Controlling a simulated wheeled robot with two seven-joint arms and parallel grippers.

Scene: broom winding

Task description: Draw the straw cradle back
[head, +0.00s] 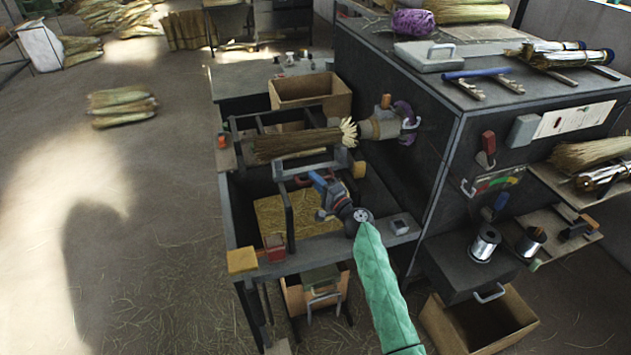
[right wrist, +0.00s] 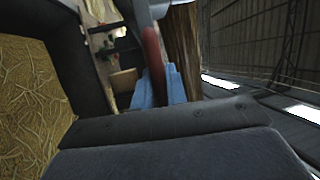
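The straw cradle (head: 317,169) is a dark frame across the bench at the left of the machine. A bundle of straw (head: 295,145) lies along it, its pale end at the winding head (head: 385,124). A red handle (head: 300,181) sits on the cradle's near side. My right gripper (head: 318,183), with blue fingers, is at this handle. In the right wrist view the blue fingers (right wrist: 160,88) close around the red bar (right wrist: 153,55), with the straw just beyond. The handle's gripped part is mostly hidden by the fingers. My left gripper is not in view.
A cardboard box (head: 310,91) stands behind the cradle. A straw-covered tray (head: 285,215) lies below my right gripper. The bench's front rail carries a yellow block (head: 241,260) and a red block (head: 274,247). The tall machine cabinet (head: 410,85) bounds the right side. Open floor lies left.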

